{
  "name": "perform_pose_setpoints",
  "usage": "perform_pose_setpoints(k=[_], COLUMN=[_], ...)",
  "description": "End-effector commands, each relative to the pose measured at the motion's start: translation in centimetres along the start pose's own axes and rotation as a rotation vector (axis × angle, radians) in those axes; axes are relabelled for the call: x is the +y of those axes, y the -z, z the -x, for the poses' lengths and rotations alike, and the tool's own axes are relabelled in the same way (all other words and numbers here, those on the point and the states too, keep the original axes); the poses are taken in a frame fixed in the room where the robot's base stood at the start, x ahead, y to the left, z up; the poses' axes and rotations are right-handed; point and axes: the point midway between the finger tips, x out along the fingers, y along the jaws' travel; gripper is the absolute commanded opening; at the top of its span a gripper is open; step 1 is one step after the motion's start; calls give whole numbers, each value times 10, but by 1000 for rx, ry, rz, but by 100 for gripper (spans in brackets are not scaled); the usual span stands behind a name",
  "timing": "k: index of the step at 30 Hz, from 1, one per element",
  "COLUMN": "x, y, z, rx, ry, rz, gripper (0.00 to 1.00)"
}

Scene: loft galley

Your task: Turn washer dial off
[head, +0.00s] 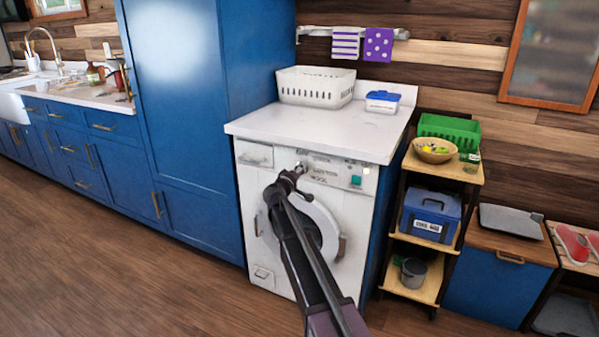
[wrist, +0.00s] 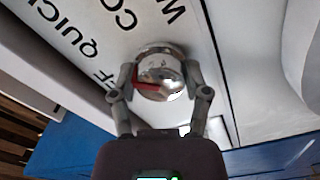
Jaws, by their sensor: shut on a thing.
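The white washer (head: 251,200) stands under a white counter, its dial (head: 299,167) high on the front panel, partly behind my gripper (head: 291,180). In the wrist view, the dial (wrist: 158,66) is a round shiny metal knob with a red mark on its lower left. My gripper (wrist: 160,84) is shut on the dial, one finger on each side. Black lettering runs around the knob; "QUICK" reads clearly, and a partly hidden word ending in "F" lies beside the left finger. My arm covers part of the round door.
A white basket (head: 316,86) and a blue-lidded box (head: 382,101) sit on the counter (head: 300,124). A tall blue cabinet (head: 200,120) stands left, a wooden shelf (head: 416,286) with containers right. The wooden floor (head: 110,260) is open at front left.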

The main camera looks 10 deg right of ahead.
Motion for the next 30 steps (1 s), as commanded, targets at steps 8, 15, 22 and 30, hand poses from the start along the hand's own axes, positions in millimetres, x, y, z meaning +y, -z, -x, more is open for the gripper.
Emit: perform_pose_setpoints(k=[8,15,22,30], x=[1,2,3,3], y=[1,1,1,2], z=[-2,-2,-2,-3], rx=[1,1,1,0], ry=[0,-1,-1,-2], rz=[177,385,567,696], gripper=[13,13,13,13])
